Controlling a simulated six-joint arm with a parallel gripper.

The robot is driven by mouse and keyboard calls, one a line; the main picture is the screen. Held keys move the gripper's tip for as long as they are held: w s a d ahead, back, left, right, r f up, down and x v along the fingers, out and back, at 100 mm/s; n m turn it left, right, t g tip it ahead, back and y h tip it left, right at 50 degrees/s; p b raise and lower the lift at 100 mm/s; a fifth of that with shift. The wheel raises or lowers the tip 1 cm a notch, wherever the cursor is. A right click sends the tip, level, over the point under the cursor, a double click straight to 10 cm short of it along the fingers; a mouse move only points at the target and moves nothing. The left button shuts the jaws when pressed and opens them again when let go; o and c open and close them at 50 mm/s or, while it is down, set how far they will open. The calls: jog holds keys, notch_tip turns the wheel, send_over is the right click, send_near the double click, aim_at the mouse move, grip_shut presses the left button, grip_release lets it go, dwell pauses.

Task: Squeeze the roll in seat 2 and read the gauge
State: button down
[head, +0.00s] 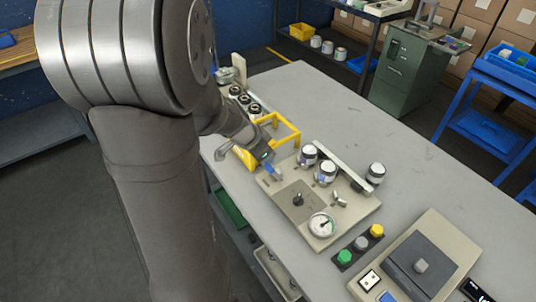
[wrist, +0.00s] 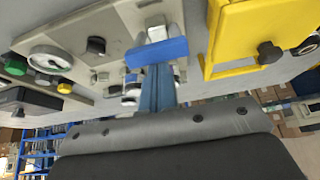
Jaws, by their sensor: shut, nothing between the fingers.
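A beige fixture plate (head: 345,215) lies on the grey table. I cannot read seat numbers, so I cannot tell which is in seat 2. The round gauge (head: 322,225) sits at the plate's front; its reading is too small to make out. It also shows in the wrist view (wrist: 50,60). My gripper (head: 268,158), with blue fingers, is shut and empty above the plate's left edge, apart from the rolls. The fingers fill the wrist view's centre (wrist: 157,60).
A yellow frame (head: 292,131) stands close to my gripper, with several dark-topped rolls (head: 245,99) behind it. A dark knob (head: 298,199) rises from the plate. A button strip (head: 345,257) and a beige box (head: 433,260) stand at right. The table's far right is clear.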

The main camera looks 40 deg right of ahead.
jog(key=shift+a+f, duration=0.35)
jog(key=shift+a, duration=0.1)
jog(key=d+r, duration=0.3)
jog(key=d, duration=0.1)
jog(key=a+r, duration=0.6)
jog(key=a, duration=0.1)
dwell(0.5)
jog(key=d+f+y, duration=0.4)
jog(key=d+f, duration=0.4)
jog(key=d, duration=0.3)
jog(key=shift+d+f, duration=0.25)
jog(key=shift+d, duration=0.15)
